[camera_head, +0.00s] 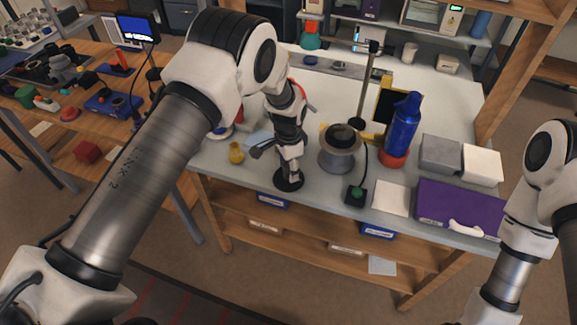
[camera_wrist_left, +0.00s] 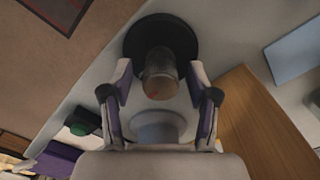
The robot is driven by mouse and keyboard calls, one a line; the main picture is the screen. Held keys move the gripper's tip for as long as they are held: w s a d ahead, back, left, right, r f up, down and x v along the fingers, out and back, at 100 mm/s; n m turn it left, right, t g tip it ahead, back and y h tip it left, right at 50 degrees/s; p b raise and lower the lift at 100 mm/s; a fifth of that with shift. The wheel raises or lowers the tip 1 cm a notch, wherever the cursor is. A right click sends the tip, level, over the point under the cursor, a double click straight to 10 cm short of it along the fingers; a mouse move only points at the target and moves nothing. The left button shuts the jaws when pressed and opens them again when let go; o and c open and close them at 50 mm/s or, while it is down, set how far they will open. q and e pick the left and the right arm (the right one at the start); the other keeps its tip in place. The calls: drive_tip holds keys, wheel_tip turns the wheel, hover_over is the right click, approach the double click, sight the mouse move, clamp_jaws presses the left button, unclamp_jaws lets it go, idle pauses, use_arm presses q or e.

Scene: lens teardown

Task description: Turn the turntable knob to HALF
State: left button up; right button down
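In the head view my left gripper (camera_head: 285,156) points down over a small black round base (camera_head: 288,181) near the front edge of the bench. In the left wrist view its two fingers (camera_wrist_left: 160,88) are spread on either side of a short metallic cylinder with a reddish-brown end (camera_wrist_left: 160,74). This cylinder stands on a black disc (camera_wrist_left: 160,34) and looks like the knob. I see gaps beside it, so the fingers appear apart from it. No HALF mark is readable. My right gripper is outside the views; only its arm shows at the right.
A grey drum with a dark top (camera_head: 339,150) stands right of the left gripper, near a box with a green button (camera_head: 355,194) and a blue bottle (camera_head: 403,125). A purple case (camera_head: 455,207) sits at the right.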

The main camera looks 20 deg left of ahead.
use_arm(q)
drive_tip(key=shift+r, duration=0.1)
wheel_tip(320, 180, up, 12)
idle(0.5)
